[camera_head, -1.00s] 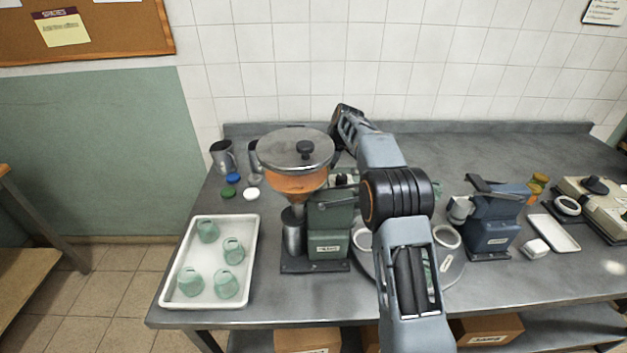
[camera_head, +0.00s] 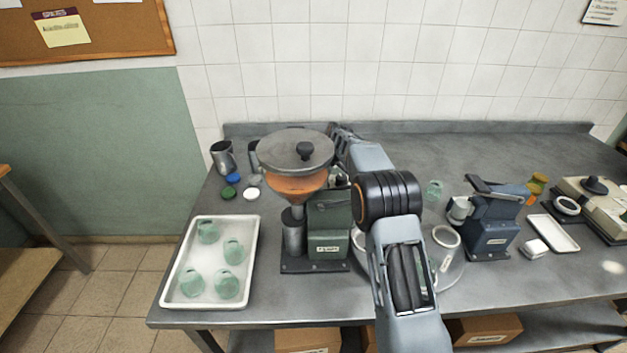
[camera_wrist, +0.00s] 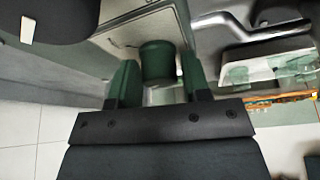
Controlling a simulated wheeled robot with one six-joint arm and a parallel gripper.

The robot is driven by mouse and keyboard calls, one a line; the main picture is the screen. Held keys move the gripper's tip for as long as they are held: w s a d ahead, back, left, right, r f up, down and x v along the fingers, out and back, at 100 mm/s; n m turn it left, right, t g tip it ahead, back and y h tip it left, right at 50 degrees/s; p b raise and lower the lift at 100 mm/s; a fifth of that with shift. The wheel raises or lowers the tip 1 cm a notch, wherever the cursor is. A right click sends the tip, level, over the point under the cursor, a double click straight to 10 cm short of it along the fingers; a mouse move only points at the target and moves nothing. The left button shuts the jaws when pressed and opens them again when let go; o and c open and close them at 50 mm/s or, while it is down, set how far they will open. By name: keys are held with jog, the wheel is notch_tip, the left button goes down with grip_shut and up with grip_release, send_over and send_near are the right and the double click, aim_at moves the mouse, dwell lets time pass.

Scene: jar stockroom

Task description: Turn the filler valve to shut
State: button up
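The filler (camera_head: 330,225) stands mid-bench, with a lidded hopper (camera_head: 297,187) of orange contents and a metal cylinder (camera_head: 294,232) under its spout. In the head view my gripper is hidden behind the hopper and my own arm. In the wrist view my gripper (camera_wrist: 157,70) has its two green fingers apart, one on each side of a dark green cylindrical knob (camera_wrist: 158,62) on a pale panel. A gap shows at the left finger; I cannot tell whether the right one touches. A bent metal lever (camera_wrist: 228,22) is at upper right. I cannot tell which part is the valve.
A white tray (camera_head: 253,245) with several green jars is left of the filler. Coloured lids (camera_head: 232,178) and a metal jug (camera_head: 223,157) lie behind it. A blue machine (camera_head: 490,225) and a small white tray (camera_head: 556,233) are to the right. The back right bench is clear.

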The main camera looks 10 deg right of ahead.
jog(key=c, duration=0.6)
jog(key=n+g+p, duration=0.1)
jog(key=n, duration=0.2)
jog(key=shift+r, duration=0.1)
jog(key=shift+n+g+p, duration=0.35)
jog(key=shift+n+g, duration=0.05)
jog(key=shift+n, duration=0.4)
jog(key=o, duration=0.9)
jog(key=p+v, duration=0.3)
jog(key=v, duration=1)
jog(key=shift+d+r, duration=0.15)
jog(key=shift+r, duration=0.15)
